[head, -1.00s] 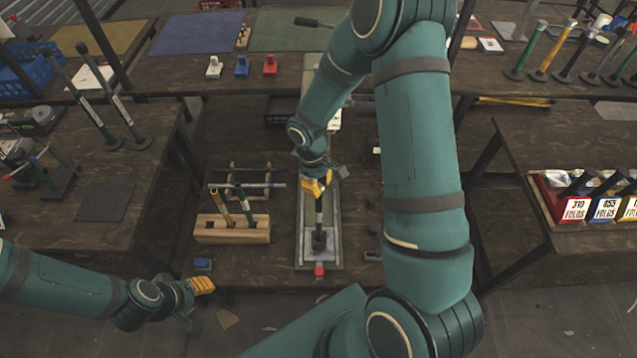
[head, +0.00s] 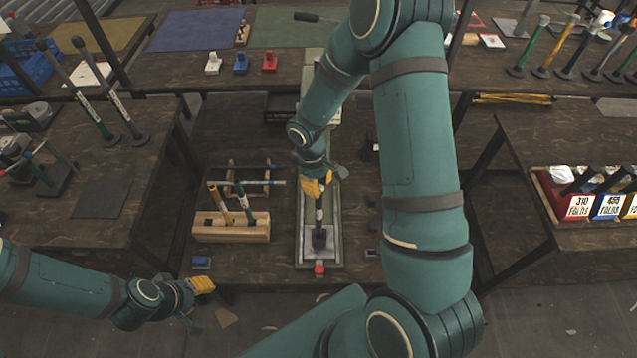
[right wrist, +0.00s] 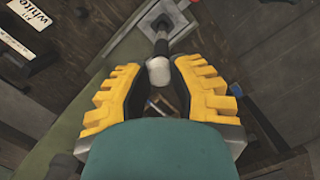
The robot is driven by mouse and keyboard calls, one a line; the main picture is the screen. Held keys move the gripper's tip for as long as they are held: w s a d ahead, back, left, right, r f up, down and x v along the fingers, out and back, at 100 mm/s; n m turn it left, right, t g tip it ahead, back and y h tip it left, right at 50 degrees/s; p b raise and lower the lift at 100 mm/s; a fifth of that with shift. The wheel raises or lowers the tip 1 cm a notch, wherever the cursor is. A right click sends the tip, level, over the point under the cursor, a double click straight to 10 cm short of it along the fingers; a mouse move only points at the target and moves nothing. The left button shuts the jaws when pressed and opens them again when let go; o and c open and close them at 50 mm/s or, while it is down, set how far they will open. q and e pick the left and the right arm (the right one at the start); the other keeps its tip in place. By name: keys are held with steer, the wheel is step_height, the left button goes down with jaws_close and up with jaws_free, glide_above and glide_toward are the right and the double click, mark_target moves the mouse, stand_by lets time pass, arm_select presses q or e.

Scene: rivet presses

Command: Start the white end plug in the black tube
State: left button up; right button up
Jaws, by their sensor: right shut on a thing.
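The black tube (head: 319,233) stands on a square grey plate in the long fixture (head: 303,225) at the middle of the bench, below my right gripper. My right gripper (right wrist: 160,74) has its yellow fingers shut on the white end plug (right wrist: 159,70), which shows between the fingertips in the right wrist view. The black tube (right wrist: 161,47) runs on from the plug's far side. I cannot tell whether the plug's end is inside the tube or only against it. My left gripper (head: 200,288) hangs at the lower left, away from the tube; its opening is unclear.
A wooden rack (head: 232,233) with a yellow and a green tube stands left of the fixture. A red knob (head: 319,269) is at the fixture's near end. A blue block (head: 202,263) lies near the bench's front edge. Labelled bins (head: 578,207) stand on the right table.

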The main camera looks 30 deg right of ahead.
steer(key=shift+f, duration=0.15)
steer(key=o, duration=0.8)
steer(key=r, duration=0.4)
steer(key=w+r, duration=0.1)
steer(key=r, duration=0.7)
steer(key=shift+w+a, duration=0.3)
steer(key=shift+a, duration=0.1)
steer(key=shift+f, duration=0.1)
